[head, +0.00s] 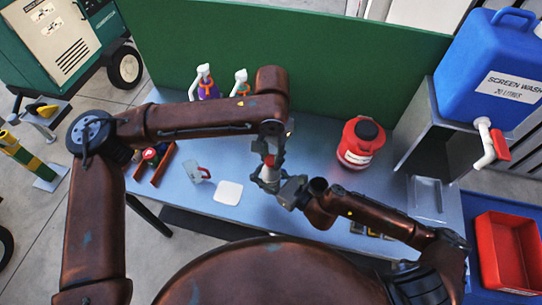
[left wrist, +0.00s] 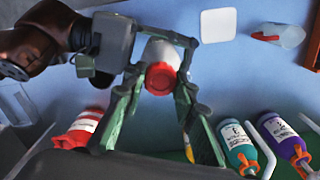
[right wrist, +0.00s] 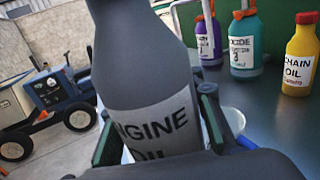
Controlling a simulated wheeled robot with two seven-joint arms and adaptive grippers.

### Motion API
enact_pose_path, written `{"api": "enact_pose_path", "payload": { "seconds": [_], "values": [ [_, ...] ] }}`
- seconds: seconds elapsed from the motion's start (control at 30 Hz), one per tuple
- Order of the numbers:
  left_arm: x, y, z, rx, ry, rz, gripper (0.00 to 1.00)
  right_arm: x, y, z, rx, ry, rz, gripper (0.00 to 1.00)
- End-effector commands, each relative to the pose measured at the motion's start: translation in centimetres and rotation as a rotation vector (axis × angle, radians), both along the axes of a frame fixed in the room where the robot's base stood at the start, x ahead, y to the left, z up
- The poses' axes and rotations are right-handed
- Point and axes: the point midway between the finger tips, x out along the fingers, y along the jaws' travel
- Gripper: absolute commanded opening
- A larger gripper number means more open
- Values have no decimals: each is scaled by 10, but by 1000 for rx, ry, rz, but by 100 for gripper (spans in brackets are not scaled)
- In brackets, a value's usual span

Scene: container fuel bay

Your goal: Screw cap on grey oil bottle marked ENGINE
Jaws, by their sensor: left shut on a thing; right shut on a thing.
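The grey oil bottle (right wrist: 150,60) fills the right wrist view, its pale label (right wrist: 155,130) reading "ENGINE OIL". My right gripper (right wrist: 160,130) is shut around the bottle's body and holds it roughly upright over the bench. The red cap (left wrist: 160,77) sits between the fingers of my left gripper (left wrist: 161,88), which is shut on it from above. In the head view the cap (head: 269,160) is at the top of the bottle (head: 268,179), with my left gripper over it. Whether the cap is seated on the thread cannot be told.
A red jug (head: 358,154) stands to the right on the bench. Purple (head: 207,91) and teal (head: 241,89) bottles stand at the back, a yellow chain oil bottle (right wrist: 301,62) nearby. A white pad (head: 228,193) lies left of the bottle. The blue screen wash tank (head: 485,65) is far right.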

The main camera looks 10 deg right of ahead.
Motion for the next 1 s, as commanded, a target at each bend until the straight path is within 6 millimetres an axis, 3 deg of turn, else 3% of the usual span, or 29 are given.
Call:
{"api": "enact_pose_path", "payload": {
  "seconds": [0.13,1.0],
  "values": [
    [1,2,-1,4,-1,-307,0,0,0,1,1,-1,1,0],
    [3,3,0,10,-5,-281,0,0,-1,0,-1,-1,0,0]
  ]
}}
